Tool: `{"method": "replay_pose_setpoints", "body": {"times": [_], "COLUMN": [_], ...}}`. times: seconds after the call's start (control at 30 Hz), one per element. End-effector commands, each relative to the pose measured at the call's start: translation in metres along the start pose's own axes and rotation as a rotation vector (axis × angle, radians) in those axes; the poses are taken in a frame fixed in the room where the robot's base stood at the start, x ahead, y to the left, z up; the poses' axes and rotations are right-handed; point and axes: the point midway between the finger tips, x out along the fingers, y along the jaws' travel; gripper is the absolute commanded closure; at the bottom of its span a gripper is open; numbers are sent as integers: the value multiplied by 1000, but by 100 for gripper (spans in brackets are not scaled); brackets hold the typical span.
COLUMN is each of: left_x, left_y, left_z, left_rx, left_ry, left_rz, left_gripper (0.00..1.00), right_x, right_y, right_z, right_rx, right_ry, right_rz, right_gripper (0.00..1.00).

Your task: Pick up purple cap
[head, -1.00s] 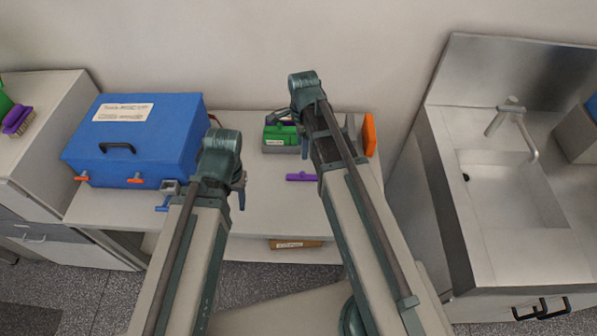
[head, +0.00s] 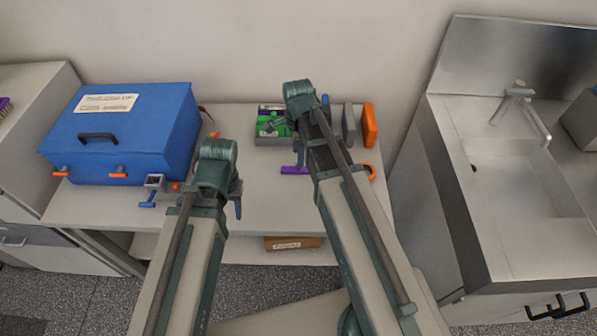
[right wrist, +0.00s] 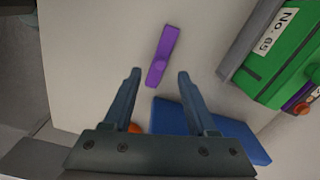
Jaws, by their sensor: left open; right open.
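The purple cap (head: 293,170), a narrow bar with a round knob, lies on the white bench; in the head view my right arm covers its right end. In the right wrist view the cap (right wrist: 163,52) lies just ahead of my right gripper (right wrist: 158,74), its near end in line with the gap between the fingertips. The right gripper is open, with nothing between its fingers; the height gap to the cap cannot be told. My left gripper (head: 238,206) is open near the bench's front, mostly hidden behind its own arm.
A green-topped device (head: 270,125) stands behind the cap; its label shows in the right wrist view. A blue slab (right wrist: 215,130) lies near the right finger. A blue box (head: 122,135) fills the bench's left.

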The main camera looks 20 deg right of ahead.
Motion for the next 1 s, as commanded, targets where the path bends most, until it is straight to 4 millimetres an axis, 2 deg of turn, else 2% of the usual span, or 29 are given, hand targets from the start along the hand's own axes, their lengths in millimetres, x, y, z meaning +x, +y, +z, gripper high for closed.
{"method": "replay_pose_setpoints", "body": {"times": [0.17, 0.5, 0.8, 0.87, 1.0], "left_x": [11, 51, 51, 51, 51], "left_y": [1, 5, 5, 5, 5], "left_z": [-1, -3, -3, -3, -3], "left_rx": [0, 0, 0, 0, 0], "left_ry": [0, 0, 0, 0, 0], "left_rz": [0, 0, 0, 0, 0], "left_gripper": [50, 50, 50, 50, 50], "right_x": [11, 51, 51, 51, 51], "right_y": [0, -1, -1, -1, -1], "right_z": [0, 1, 1, 1, 1], "right_rx": [0, 0, 0, 0, 0], "right_ry": [0, 0, 0, 0, 0], "right_rz": [0, 0, 0, 0, 0], "right_gripper": [42, 42, 42, 51, 76]}}
